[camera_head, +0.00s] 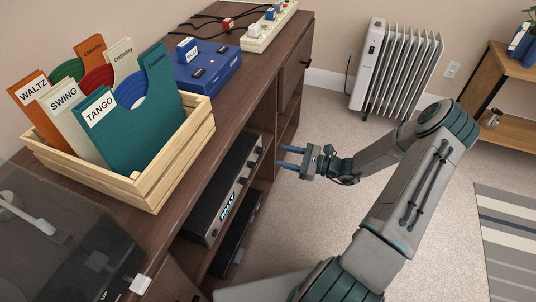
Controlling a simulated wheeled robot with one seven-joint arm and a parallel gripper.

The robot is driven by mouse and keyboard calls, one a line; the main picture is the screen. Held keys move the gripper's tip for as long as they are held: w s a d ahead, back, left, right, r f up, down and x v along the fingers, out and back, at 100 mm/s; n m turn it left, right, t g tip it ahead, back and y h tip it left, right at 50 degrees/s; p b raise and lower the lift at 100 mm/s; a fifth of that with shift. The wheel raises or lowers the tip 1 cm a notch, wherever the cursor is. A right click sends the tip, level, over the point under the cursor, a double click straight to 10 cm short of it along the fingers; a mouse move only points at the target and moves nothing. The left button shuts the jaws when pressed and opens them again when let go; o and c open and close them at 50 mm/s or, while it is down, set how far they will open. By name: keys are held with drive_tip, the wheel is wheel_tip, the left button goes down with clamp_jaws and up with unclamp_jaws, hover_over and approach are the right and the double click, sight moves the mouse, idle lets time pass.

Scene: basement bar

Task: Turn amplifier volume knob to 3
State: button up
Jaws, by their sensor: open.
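The amplifier (222,196) is a black box on a shelf inside the brown cabinet. Its front faces right and bears a lit label and a few dark knobs (243,180) near its far end. The knob setting and any numbers are too small to read. My gripper (285,157) is open and empty, with its two blue fingers pointing left toward the cabinet. It appears to the right of the amplifier's far end and apart from it in the picture.
A wooden crate (152,187) of record sleeves, a blue box (208,73) and a power strip (268,28) sit on the cabinet top (190,22). A turntable (60,245) is at lower left. A white radiator (395,70) stands by the wall.

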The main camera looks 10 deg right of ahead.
sight(263, 151)
drive_tip(key=b+x, duration=0.1)
drive_tip(key=x, duration=0.5)
drive_tip(key=c, duration=1)
